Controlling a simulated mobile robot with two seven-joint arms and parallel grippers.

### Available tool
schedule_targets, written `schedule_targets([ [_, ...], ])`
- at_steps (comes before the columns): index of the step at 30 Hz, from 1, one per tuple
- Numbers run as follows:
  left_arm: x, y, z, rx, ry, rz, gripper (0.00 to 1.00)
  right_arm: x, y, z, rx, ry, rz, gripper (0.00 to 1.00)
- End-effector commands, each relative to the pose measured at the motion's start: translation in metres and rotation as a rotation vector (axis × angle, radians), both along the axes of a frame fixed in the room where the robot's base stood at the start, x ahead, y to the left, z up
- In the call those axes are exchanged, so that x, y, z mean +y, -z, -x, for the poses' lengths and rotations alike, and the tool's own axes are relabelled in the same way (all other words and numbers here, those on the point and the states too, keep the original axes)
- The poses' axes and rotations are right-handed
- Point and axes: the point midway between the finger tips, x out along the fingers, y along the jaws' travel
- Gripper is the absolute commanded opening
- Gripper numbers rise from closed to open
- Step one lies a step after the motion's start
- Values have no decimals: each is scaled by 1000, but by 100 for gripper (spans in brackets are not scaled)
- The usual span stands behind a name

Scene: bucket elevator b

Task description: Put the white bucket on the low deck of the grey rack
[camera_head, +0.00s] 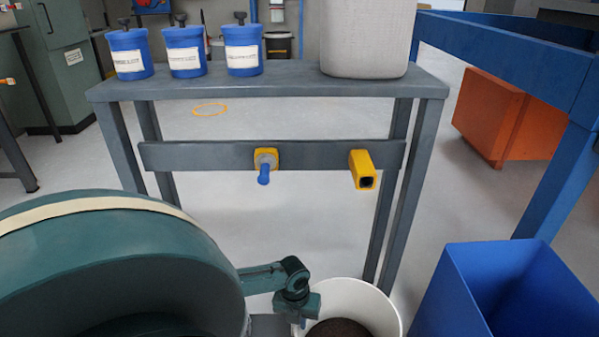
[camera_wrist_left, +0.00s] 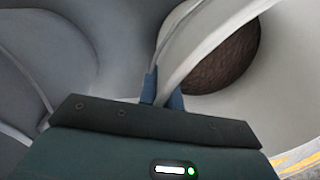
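The white bucket (camera_head: 385,304) is at the bottom of the head view, cut off by the frame, with dark material inside. In the left wrist view its pale rim (camera_wrist_left: 208,42) crosses the picture. My left gripper (camera_head: 300,316) is at the bucket's left rim. In the wrist view its blue fingers (camera_wrist_left: 163,92) sit close on either side of the rim, shut on the bucket wall. A grey stand (camera_head: 290,88) with a top deck and a crossbar stands ahead; I cannot tell if it is the grey rack. No low deck shows. My right gripper is out of view.
Several blue pots (camera_head: 185,52) and a grey container (camera_head: 367,35) stand on the top deck. The crossbar carries a yellow fitting with a blue knob (camera_head: 264,172) and a yellow block (camera_head: 361,169). A blue bin (camera_head: 450,295) is right of the bucket. Floor shows beneath the stand.

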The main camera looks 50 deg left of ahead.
Motion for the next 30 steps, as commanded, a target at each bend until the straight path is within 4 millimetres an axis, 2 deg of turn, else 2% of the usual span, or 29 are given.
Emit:
schedule_targets([
  [1, 0, 0, 0, 1, 0, 1, 10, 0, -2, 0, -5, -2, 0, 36],
  [6, 0, 0, 0, 1, 0, 1, 24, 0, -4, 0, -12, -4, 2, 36],
  [13, 0, 0, 1, 1, 0, 1, 24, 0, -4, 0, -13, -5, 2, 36],
  [16, 0, -7, 0, 0, 0, 0, 24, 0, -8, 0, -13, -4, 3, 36],
  [22, 3, -44, 2, 1, 2, -2, 24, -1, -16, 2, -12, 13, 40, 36],
  [30, 6, -99, 5, 0, 2, -1, 24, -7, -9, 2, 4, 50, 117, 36],
])
